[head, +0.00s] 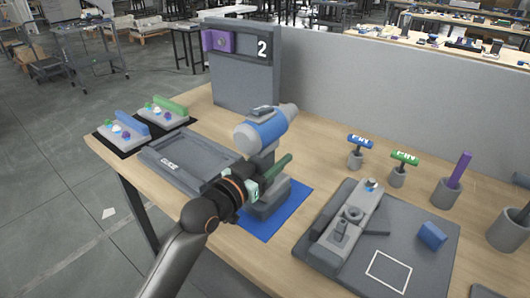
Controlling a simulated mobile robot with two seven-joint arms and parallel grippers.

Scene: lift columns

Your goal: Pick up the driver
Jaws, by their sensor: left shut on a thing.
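The driver (265,128) is a grey power tool with a blue band around its body, a grey handle and a wide grey base. It stands upright over a blue mat (300,199) near the middle of the table; I cannot tell whether its base touches the mat. My left gripper (268,178) comes in from the lower left. Its green fingers are shut on the driver's handle, below the blue body. The grip is partly hidden by the gripper itself. My right gripper is not in view.
A grey tray (152,157) lies left of the driver. A grey fixture plate (425,262) with a blue block (432,235) is to the right. Holders with blue and green PIN tools (403,158) stand behind it. A grey panel marked 2 (245,80) rises at the back.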

